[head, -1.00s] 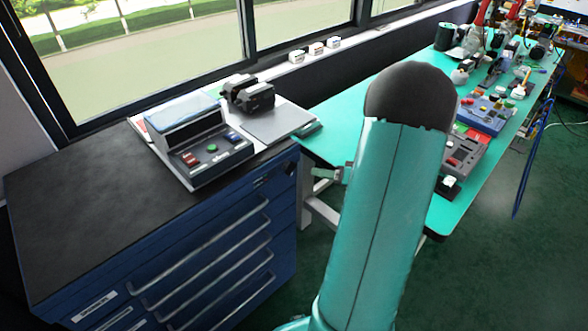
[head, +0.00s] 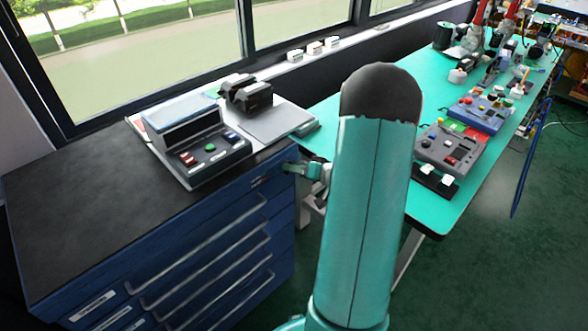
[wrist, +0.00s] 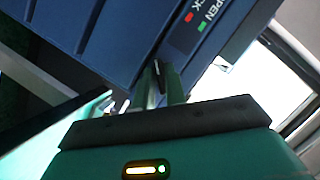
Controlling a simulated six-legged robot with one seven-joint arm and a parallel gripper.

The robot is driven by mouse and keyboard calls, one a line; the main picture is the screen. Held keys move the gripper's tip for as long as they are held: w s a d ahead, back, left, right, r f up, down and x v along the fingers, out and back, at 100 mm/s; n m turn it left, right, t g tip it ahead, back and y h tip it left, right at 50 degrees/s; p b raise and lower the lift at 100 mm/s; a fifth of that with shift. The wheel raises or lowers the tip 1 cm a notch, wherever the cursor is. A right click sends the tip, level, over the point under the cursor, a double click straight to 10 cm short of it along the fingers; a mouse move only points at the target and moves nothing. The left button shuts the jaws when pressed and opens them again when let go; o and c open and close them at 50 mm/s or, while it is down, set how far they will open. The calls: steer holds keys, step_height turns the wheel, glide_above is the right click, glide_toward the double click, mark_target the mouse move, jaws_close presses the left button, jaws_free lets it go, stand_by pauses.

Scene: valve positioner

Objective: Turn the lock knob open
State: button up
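The lock knob (wrist: 156,67) is a small dark knob on the blue cabinet's front, near its upper right corner. In the wrist view it shows between the tips of my gripper (wrist: 160,84), beside a label (wrist: 196,27) with a red mark at LOCK and a green mark at OPEN. The two teal fingers stand a little apart, one on each side of the knob; whether they touch it cannot be told. In the head view my gripper (head: 294,168) reaches left to the cabinet's corner and covers the knob.
The blue cabinet (head: 225,245) has several drawers with long handles. On its dark top stand a grey control box (head: 205,150) and a black device (head: 246,95). A teal workbench (head: 470,185) with panels stands to the right. My arm blocks the middle of the head view.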

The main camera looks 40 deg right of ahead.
jaws_close()
steer(key=shift+f+m+t+y, duration=0.25)
steer(key=shift+m+t, duration=0.8)
steer(key=shift+m, duration=1.8)
steer(key=shift+f+m+t+y, duration=0.1)
steer(key=shift+m+t+y, duration=0.6)
steer(key=shift+m, duration=2.2)
steer(key=shift+f+m+t+y, duration=0.1)
steer(key=shift+m+t, duration=1.25)
steer(key=shift+m, duration=1.5)
steer(key=o, duration=0.6)
jaws_free()
steer(key=shift+s, duration=0.1)
steer(key=v, duration=1.3)
steer(key=shift+s, duration=0.35)
